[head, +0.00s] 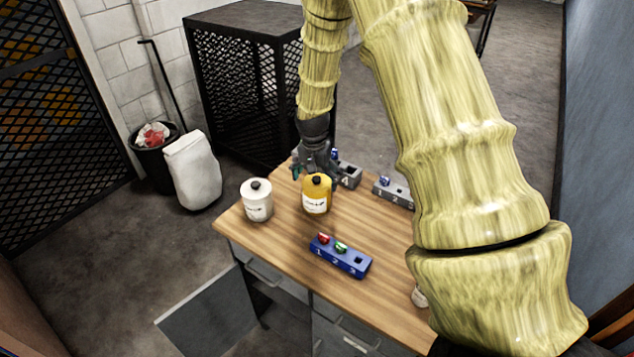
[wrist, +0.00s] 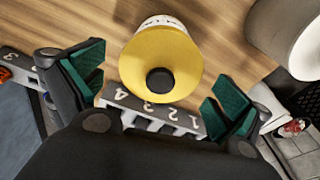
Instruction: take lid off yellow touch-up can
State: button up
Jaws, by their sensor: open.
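The yellow touch-up can (head: 316,198) stands upright on the wooden table, with a white label and a yellow lid that has a black knob (wrist: 160,81). In the wrist view the yellow lid (wrist: 160,52) is seated on the can and shows between and just beyond my fingers. My gripper (head: 315,170) is right behind the can in the head view, pointing down. Its green-padded fingers (wrist: 158,92) are spread apart with nothing held between them. Whether a finger touches the can cannot be told.
A white can (head: 257,203) with a black knob stands left of the yellow can. A blue numbered block (head: 340,258) with red and green pieces lies in front. Grey numbered blocks (head: 393,193) sit behind and right. My arm hides the table's right side. Bare wood lies around the blue block.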

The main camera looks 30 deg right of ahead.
jog(key=c, duration=1.1)
jog(key=shift+s, duration=0.15)
jog(key=c, duration=0.4)
jog(key=shift+a, duration=0.1)
